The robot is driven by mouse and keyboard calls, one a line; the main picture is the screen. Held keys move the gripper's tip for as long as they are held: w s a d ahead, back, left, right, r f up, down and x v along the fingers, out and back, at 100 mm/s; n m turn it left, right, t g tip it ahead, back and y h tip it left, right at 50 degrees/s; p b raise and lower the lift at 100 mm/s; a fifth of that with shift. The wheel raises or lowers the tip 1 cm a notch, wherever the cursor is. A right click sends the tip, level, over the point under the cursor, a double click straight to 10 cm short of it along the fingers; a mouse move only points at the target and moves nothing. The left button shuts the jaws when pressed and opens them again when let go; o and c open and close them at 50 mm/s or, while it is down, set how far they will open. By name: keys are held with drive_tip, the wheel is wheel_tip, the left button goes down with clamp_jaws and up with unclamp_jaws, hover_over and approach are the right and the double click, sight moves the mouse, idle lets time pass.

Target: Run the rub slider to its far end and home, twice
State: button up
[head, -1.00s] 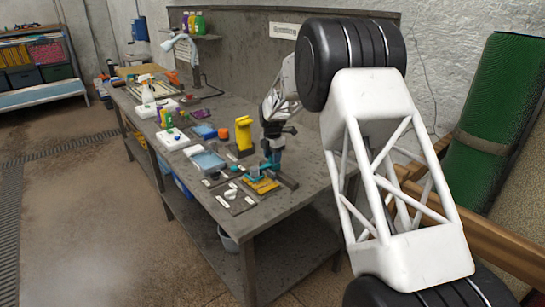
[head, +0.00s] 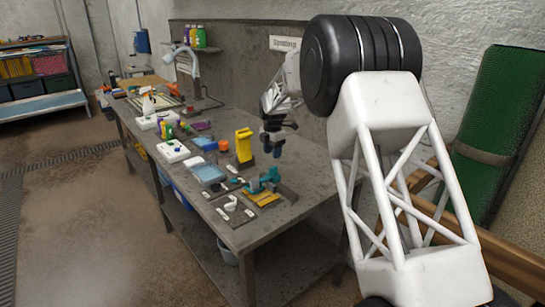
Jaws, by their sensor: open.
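A small rig with a teal part (head: 264,182) over a yellow ribbed pad (head: 258,194) sits near the front right of the workbench (head: 262,232). The teal part looks like the rub slider, but it is too small to be sure. My gripper (head: 272,149) is open and points down above and behind the rig, with a clear gap between them. Nothing shows between its fingers. How far along its travel the slider stands cannot be told.
A yellow upright block (head: 244,147) stands left of my gripper. A dark plate with a white hook-shaped piece (head: 231,203) lies left of the rig. A blue-topped tray (head: 208,173), bottles and a lamp (head: 191,65) stand further back. The bench's front right corner is clear.

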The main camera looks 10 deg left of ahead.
sight(273, 167)
drive_tip(key=shift+s+d, duration=0.2)
idle(0.5)
drive_tip(key=shift+f, duration=0.1)
drive_tip(key=shift+f, duration=3.8)
clamp_jaws()
